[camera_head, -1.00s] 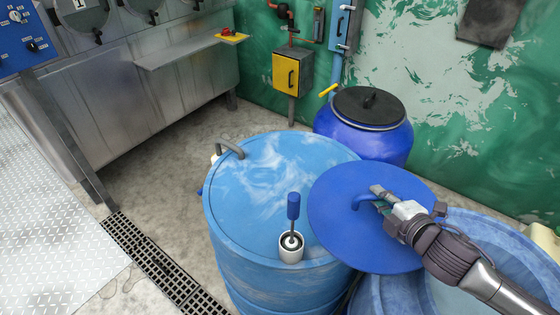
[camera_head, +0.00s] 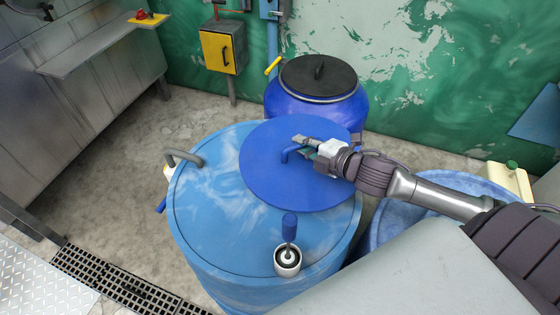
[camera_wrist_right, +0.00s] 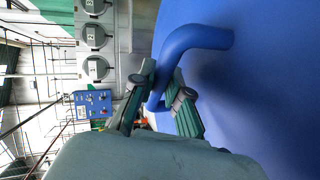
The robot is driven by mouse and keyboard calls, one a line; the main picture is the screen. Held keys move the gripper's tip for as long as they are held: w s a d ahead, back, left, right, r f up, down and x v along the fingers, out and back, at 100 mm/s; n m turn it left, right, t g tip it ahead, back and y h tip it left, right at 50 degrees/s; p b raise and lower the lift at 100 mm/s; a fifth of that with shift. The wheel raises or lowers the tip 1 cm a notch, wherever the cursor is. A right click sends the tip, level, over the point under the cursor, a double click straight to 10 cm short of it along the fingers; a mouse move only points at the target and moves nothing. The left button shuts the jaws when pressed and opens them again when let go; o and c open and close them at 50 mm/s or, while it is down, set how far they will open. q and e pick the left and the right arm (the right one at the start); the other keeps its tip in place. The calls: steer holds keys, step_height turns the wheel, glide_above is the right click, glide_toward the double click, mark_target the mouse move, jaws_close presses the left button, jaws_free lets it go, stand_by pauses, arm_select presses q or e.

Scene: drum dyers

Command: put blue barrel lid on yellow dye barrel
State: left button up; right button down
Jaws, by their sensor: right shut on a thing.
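The blue barrel lid (camera_head: 265,185) is a flat round disc with a bent blue handle. My right gripper (camera_head: 303,147) is shut on that handle. In the right wrist view the two fingers (camera_wrist_right: 160,98) close around the handle (camera_wrist_right: 200,37), with the lid's face (camera_wrist_right: 275,100) to the right. In the head view the lid overlaps the back right of a closed light blue barrel (camera_head: 215,230); I cannot tell how far it is from the top. No barrel with visible yellow dye shows. My left gripper is out of view.
A dark blue barrel with black lid (camera_head: 310,115) stands behind. Another blue barrel (camera_head: 390,222) is partly hidden by my arm.

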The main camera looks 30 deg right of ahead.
mark_target(274, 149)
steer(key=w+a+f, duration=0.2)
steer(key=a, duration=0.1)
steer(key=w+a, duration=0.1)
steer(key=shift+w+a+f+p, duration=0.15)
steer(key=shift+a+f+p, duration=0.1)
steer(key=shift+f+p, duration=0.15)
steer(key=shift+a+f, duration=0.1)
steer(key=shift+f, duration=0.1)
step_height(274, 149, down, 3)
steer(key=shift+f, duration=0.2)
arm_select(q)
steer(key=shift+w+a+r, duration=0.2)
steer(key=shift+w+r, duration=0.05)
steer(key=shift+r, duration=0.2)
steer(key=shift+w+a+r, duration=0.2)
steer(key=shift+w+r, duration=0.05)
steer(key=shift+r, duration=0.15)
arm_select(e)
steer(key=shift+f, duration=0.2)
steer(key=c, duration=1.6)
jaws_free()
steer(key=shift+f, duration=0.2)
steer(key=o, duration=0.4)
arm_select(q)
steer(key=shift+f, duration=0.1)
arm_select(e)
steer(key=shift+o, duration=0.2)
